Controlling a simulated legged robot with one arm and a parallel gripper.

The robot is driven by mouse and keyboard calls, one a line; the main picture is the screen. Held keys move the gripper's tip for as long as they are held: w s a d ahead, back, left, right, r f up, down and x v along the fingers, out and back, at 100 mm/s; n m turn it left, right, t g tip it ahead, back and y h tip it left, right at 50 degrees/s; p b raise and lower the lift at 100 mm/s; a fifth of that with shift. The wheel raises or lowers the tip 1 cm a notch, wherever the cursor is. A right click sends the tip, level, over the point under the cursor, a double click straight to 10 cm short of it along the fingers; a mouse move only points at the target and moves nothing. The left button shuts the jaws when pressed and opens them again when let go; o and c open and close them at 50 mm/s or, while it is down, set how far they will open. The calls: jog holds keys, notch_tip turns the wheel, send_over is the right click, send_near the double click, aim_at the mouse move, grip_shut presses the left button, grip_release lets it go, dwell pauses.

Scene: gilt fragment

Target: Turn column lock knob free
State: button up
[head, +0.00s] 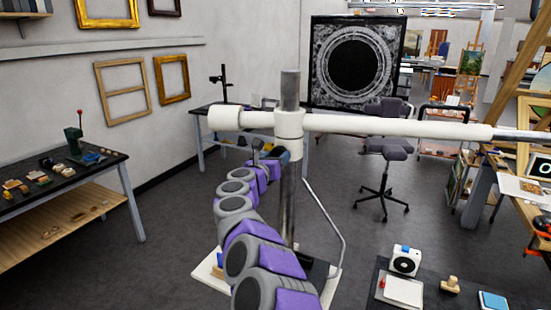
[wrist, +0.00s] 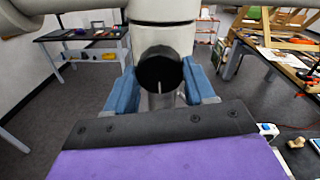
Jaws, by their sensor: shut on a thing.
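The column lock knob (wrist: 160,68) shows in the wrist view as a dark round end facing me, with a thin pale line below its middle. It sits just under the white collar (wrist: 162,36) on the metal column. My gripper (wrist: 161,80) has its two blue fingers on either side of the knob, shut on it. In the head view my gripper (head: 276,154) is at the column (head: 288,200), below the white collar (head: 289,124). The knob is hidden there behind my gripper and arm.
A long white horizontal boom (head: 400,126) crosses the column at the collar. A thin bent rod (head: 328,215) stands right of the column. A dark workbench (head: 110,165) is at left, an office chair (head: 384,150) behind. A low dark surface with small items is at front right.

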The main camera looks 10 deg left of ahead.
jog(key=shift+r, duration=0.1)
jog(key=n+p, duration=0.3)
jog(key=n, duration=0.2)
jog(key=shift+r+p, duration=0.15)
jog(key=shift+p, duration=0.25)
jog(key=n+p, duration=0.3)
jog(key=shift+a+p, duration=0.1)
jog(key=shift+p, duration=0.25)
jog(key=n+p, duration=0.6)
jog(key=p, duration=0.1)
jog(key=shift+a+n+g, duration=0.1)
jog(key=shift+n+g, duration=0.2)
jog(key=shift+g, duration=0.1)
jog(key=n+p, duration=0.2)
jog(key=p, duration=0.1)
jog(key=n+p, duration=0.2)
jog(key=shift+f+h, duration=0.3)
jog(key=shift+h, duration=0.1)
jog(key=shift+f+n, duration=0.15)
jog(key=shift+n, duration=0.15)
